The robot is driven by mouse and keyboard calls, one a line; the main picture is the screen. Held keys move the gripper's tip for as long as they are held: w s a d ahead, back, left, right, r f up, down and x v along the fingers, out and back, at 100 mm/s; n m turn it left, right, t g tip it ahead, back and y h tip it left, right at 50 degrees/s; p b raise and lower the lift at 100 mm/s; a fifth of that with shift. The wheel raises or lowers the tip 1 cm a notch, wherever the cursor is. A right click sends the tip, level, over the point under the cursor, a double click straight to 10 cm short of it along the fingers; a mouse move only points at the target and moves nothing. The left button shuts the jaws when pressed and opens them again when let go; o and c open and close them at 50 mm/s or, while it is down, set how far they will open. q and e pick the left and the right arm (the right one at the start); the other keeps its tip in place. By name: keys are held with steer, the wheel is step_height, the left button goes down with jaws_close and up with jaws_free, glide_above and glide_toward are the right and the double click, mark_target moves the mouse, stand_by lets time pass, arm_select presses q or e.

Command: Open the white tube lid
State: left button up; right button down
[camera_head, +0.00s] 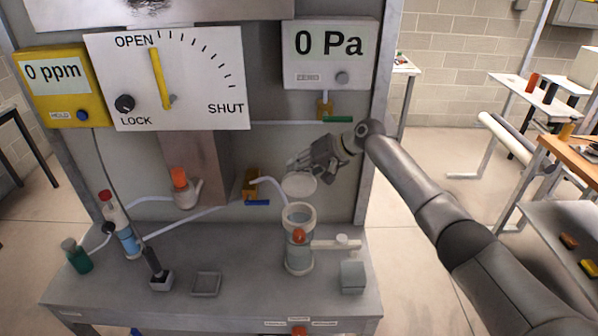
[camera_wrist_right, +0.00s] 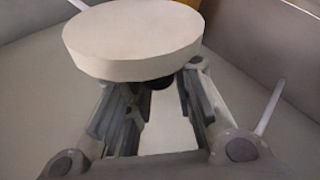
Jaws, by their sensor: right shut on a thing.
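The white tube (camera_head: 300,259) stands on the grey bench, its round mouth uncovered and facing up. Its round white lid (camera_head: 299,186) is above the mouth, with a gap between them. In the right wrist view the lid (camera_wrist_right: 132,42) is a thick pale disc just past the fingertips. My right gripper (camera_head: 298,166) reaches in from the right, above the lid. In the wrist view my right gripper (camera_wrist_right: 155,88) is shut on the lid's dark knob, which is partly hidden. My left gripper is not in view.
A thin clear hose (camera_head: 270,184) runs close behind. A dial panel (camera_head: 175,78) hangs above.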

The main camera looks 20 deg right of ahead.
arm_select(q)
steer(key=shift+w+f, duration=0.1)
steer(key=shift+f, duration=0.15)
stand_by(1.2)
